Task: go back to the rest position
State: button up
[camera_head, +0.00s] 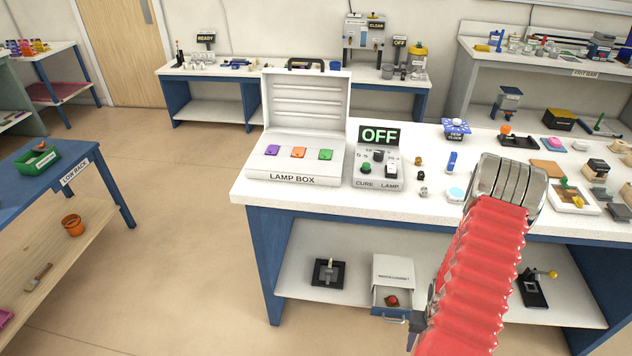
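My arm, in a red ribbed sleeve, reaches up from the lower right of the head view to a silver metal end part in front of the white workbench (262,208). The arm hides part of the bench top and of the shelf below.
An open lamp box (296,170) with three coloured pieces stands on the bench's left, beside a control box (378,170) with an OFF sign (380,136). Small items crowd the bench's right. An open drawer unit (393,272) sits below. The floor at left (180,220) is clear.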

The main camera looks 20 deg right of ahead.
jog(key=w+a+r, duration=0.2)
jog(key=a+r, duration=0.1)
jog(key=r, duration=0.6)
jog(key=w+a+r+n, duration=0.15)
jog(key=a+r, duration=0.25)
jog(key=r, duration=0.5)
jog(key=w+a+r, duration=0.3)
jog(key=r, duration=0.5)
jog(key=s+a+r+n+t, duration=0.1)
jog(key=a+r+n+t, duration=0.1)
jog(key=a+r, duration=0.9)
jog(key=s+a+r+n+t, duration=0.1)
jog(key=a+r+n+t, duration=0.2)
jog(key=a+r, duration=0.8)
notch_tip(320, 180, up, 4)
jog(key=shift+r+t+h, duration=0.25)
jog(key=shift+t+h, duration=0.05)
jog(key=shift+t, duration=0.5)
jog(key=shift+s+n, duration=0.1)
jog(key=shift+n, duration=0.15)
